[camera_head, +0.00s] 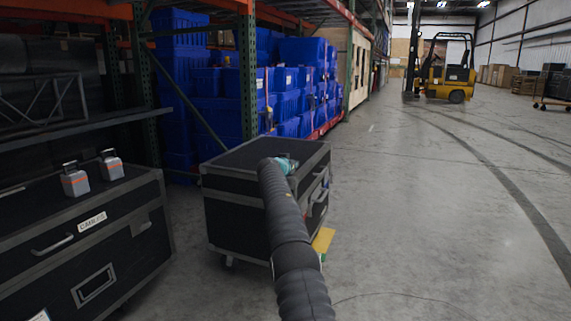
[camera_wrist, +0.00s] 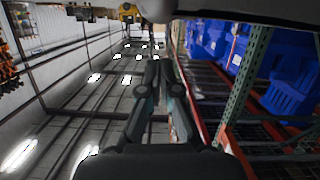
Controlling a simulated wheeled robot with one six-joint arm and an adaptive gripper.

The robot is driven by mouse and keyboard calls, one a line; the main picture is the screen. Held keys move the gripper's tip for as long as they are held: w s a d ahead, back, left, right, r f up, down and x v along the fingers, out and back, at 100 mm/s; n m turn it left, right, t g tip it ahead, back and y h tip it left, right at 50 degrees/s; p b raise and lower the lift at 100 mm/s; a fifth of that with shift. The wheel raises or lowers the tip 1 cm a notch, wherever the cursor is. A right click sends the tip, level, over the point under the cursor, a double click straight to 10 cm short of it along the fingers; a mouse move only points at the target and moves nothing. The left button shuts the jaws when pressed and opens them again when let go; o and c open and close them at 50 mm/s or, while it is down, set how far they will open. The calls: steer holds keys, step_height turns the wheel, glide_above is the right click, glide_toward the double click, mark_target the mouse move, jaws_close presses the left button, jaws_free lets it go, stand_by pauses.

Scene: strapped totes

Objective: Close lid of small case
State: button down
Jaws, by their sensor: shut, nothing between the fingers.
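The small case (camera_head: 232,212) is a black box with metal edging, standing on casters on the floor in the middle of the head view. Its lid (camera_head: 228,162) lies flat across the top and looks down on the body; whether any latch is fastened I cannot tell. My gripper (camera_head: 290,162) is over the right part of the lid, and my dark arm hides part of the case. Whether it touches the lid is unclear. In the wrist view my gripper (camera_wrist: 156,62) has its fingers together with nothing between them; the case does not show there.
A larger black case (camera_head: 150,235) stands at left with two small grey-and-orange cases (camera_head: 75,180) on top. Racks with blue totes (camera_head: 215,105) stand behind. A yellow forklift (camera_head: 447,75) is far back. The floor (camera_head: 450,220) at right is clear.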

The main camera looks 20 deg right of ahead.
steer(key=b+v, duration=0.4)
steer(key=v, duration=0.6)
steer(key=shift+b, duration=0.4)
steer(key=shift+d, duration=0.1)
